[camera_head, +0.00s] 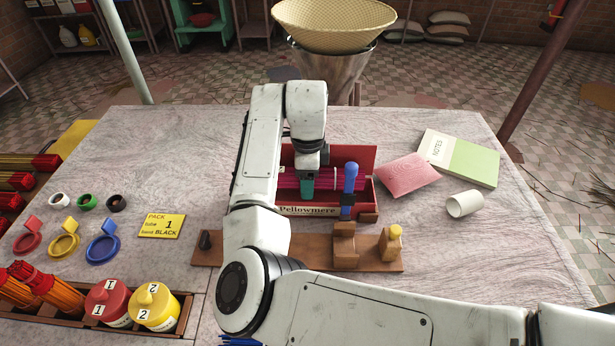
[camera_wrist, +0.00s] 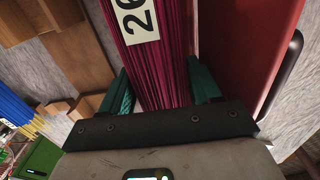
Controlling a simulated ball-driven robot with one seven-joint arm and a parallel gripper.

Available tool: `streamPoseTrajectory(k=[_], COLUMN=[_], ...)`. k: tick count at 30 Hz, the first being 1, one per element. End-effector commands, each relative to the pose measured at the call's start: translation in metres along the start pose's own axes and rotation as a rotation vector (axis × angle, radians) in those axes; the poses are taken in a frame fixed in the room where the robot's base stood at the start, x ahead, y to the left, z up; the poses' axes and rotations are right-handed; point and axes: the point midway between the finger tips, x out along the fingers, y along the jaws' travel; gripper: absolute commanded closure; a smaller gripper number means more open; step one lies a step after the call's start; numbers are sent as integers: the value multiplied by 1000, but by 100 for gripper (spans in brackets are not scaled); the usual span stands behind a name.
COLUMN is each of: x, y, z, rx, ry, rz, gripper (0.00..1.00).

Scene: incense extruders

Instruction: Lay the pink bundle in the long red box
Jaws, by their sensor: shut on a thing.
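The pink bundle of thin magenta sticks (camera_head: 326,181) lies lengthwise within the outline of the long red box (camera_head: 358,154) in the head view. In the wrist view the bundle (camera_wrist: 165,65) carries a white label reading 26. My gripper (camera_head: 307,190) is over the box with its teal fingers on both sides of the bundle, shut on it; the fingers (camera_wrist: 160,88) show in the wrist view too. The box's red wall (camera_wrist: 240,45) runs alongside the bundle. Whether the bundle rests on the box floor is hidden. My arm covers the box's left end.
A blue-topped upright piece (camera_head: 349,185) stands before the box's right part. A wooden stand (camera_head: 345,248) lies in front. A pink cushion-like pad (camera_head: 408,174), a notebook (camera_head: 465,160) and a white cup (camera_head: 465,204) are to the right. The table's back left is clear.

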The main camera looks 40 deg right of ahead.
Motion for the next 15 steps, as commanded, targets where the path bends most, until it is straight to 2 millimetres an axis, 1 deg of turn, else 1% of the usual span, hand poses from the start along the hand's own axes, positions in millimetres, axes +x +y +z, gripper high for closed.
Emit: streamPoseTrajectory(k=[8,9,15], x=[0,0,0], y=[0,0,0], z=[0,0,0], rx=[0,0,0], ry=[0,0,0], rz=[-1,-1,-1], gripper=[64,34,15])
